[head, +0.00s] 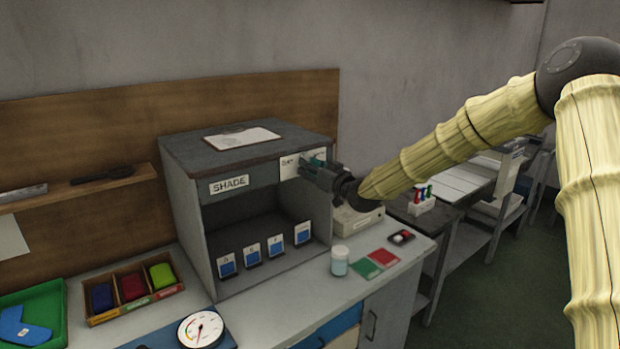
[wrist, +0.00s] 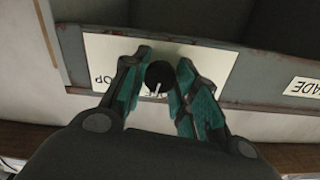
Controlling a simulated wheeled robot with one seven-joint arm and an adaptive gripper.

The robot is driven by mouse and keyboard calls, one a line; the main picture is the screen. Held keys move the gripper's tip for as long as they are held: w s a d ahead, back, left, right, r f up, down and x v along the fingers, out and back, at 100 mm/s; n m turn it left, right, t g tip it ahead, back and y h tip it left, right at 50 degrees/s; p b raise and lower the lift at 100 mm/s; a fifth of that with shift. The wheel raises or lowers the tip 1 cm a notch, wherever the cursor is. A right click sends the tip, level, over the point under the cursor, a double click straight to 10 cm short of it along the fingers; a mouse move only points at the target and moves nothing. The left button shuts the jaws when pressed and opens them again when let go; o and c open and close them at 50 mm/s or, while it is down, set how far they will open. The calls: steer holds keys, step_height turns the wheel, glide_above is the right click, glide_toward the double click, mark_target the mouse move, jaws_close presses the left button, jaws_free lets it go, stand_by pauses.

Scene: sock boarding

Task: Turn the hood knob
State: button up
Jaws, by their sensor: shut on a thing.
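The hood is a grey open-fronted cabinet (head: 188,205) with a SHADE label (head: 229,184) on its front top rail. The hood knob (wrist: 159,75) is black and round with a pale pointer mark, set on a white label plate (wrist: 215,62). My gripper (head: 314,163) is at the right end of that rail. In the wrist view its teal fingers (wrist: 160,85) are on both sides of the knob, shut on it. In the head view the gripper hides the knob. The lettering on the plate is partly covered by the fingers.
Inside the hood stand several blue-and-white cards (head: 252,252). A clipboard (head: 242,137) lies on its top. On the bench are a jar (head: 339,261), green and red cards (head: 383,258), a dial gauge (head: 200,329) and a divided wooden tray (head: 134,292).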

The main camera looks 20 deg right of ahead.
steer(key=shift+f+n+b, duration=0.1)
steer(key=shift+n+b, duration=0.55)
steer(key=shift+n, duration=0.15)
steer(key=o, duration=1)
steer(key=shift+d, duration=0.1)
steer(key=v, duration=1.2)
